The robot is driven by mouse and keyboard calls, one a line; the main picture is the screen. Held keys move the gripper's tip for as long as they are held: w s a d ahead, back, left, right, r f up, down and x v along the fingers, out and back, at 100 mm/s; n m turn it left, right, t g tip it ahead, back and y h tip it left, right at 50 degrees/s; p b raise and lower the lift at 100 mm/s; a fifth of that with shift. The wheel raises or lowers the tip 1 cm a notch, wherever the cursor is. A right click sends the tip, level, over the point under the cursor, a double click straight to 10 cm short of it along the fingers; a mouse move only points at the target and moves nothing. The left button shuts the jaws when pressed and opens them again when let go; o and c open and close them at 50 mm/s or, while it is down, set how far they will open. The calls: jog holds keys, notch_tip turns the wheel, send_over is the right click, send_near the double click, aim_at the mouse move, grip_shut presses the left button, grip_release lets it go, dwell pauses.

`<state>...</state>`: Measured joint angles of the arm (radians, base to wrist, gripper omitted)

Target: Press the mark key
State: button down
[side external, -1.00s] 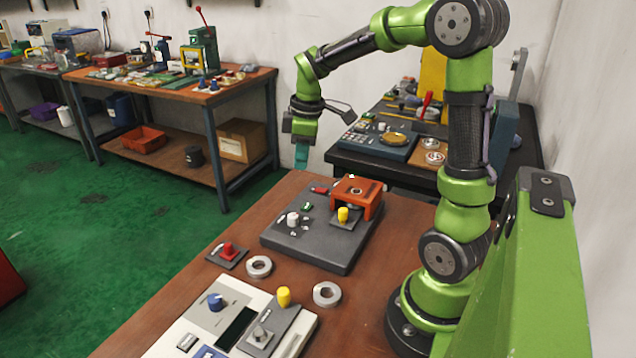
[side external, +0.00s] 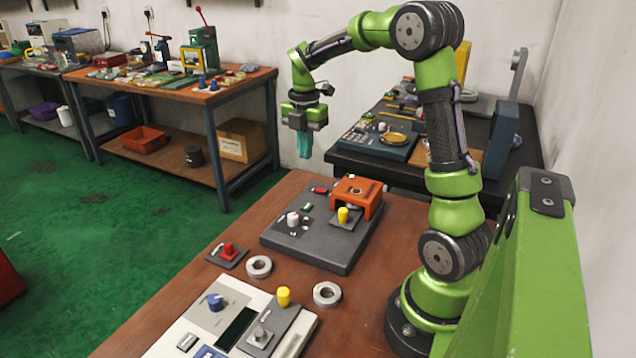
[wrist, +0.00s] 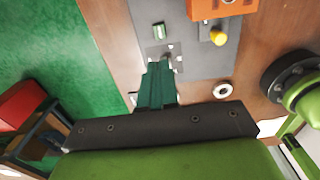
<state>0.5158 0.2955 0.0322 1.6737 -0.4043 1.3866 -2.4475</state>
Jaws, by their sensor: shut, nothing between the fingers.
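My gripper (side external: 304,147) points straight down with its teal fingers shut and empty. It hangs in the air above the far left end of a dark grey panel (side external: 330,255) on the brown bench. The panel carries a small green key (side external: 307,208), a white knob (side external: 293,219), a yellow knob (side external: 343,215) and an orange bridge-shaped cover (side external: 357,190). No label is readable, so I cannot tell which part is the mark key.
A red knob on a plate (side external: 228,252) and two metal rings (side external: 259,267) (side external: 327,294) lie in front of the panel. A cream console (side external: 195,335) with blue, yellow and grey knobs sits nearest. The orange cover stands tall at the panel's far right.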

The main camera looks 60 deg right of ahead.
aim_at(307, 206)
notch_tip(307, 206, down, 14)
dwell(0.6)
jog(key=shift+s+f, duration=0.1)
jog(key=shift+f, duration=0.9)
notch_tip(307, 206, up, 15)
jog(key=shift+w, duration=0.25)
jog(key=shift+d, duration=0.1)
